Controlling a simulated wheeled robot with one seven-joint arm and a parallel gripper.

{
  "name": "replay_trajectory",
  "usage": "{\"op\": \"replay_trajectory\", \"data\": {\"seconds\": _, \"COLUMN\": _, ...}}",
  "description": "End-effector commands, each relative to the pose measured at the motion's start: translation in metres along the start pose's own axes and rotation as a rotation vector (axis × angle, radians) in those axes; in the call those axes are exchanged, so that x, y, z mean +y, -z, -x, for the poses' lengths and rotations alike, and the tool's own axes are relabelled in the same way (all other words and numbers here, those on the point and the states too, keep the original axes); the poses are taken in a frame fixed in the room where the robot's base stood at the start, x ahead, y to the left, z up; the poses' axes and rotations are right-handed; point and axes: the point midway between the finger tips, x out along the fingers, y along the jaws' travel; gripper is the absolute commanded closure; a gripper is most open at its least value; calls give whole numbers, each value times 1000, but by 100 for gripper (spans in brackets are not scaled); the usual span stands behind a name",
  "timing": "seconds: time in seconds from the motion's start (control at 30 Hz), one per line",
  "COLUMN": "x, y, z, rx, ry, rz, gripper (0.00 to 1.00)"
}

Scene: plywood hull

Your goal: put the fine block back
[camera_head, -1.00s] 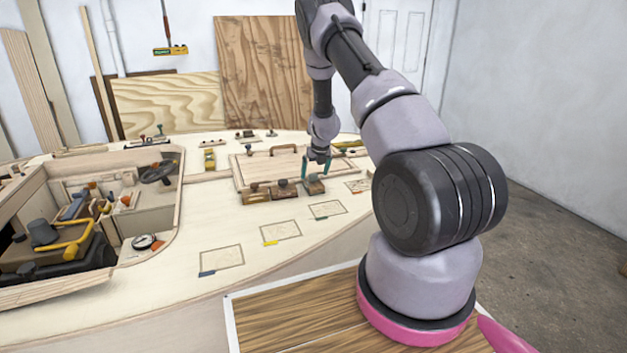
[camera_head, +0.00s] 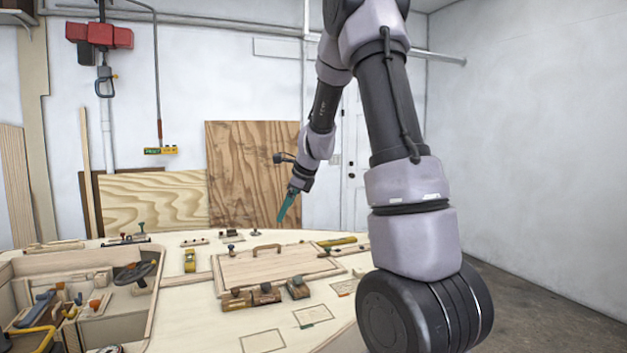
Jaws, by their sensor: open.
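Three small blocks with dark knobs stand in a row along the front edge of the raised hatch panel: a left block (camera_head: 236,300), a middle block (camera_head: 266,295) and a right block (camera_head: 298,289). I cannot tell which is the fine one. My gripper (camera_head: 283,212) has teal fingers and hangs in the air above the far side of the deck, well clear of the blocks. It is open and holds nothing visible. Outlined rectangles on the deck, one in front (camera_head: 263,342) and one with a green tag (camera_head: 312,316), are empty.
The hatch panel (camera_head: 245,272) carries a wooden handle (camera_head: 266,249). An open cockpit with a steering wheel (camera_head: 134,272) and loose tools lies at left. A yellow-green tool (camera_head: 190,261) and small knobbed items stand farther back. Plywood sheets (camera_head: 253,170) lean on the wall.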

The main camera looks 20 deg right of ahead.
Motion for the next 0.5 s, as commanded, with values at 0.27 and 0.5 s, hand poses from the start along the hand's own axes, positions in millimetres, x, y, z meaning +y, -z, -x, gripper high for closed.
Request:
{"op": "replay_trajectory", "data": {"seconds": 0.27, "x": 81, "y": -23, "z": 137, "rx": -75, "ry": 29, "rz": 688, "gripper": 0}}
{"op": "replay_trajectory", "data": {"seconds": 0.5, "x": 163, "y": -3, "z": 218, "rx": -39, "ry": 83, "rz": 1288, "gripper": 0}}
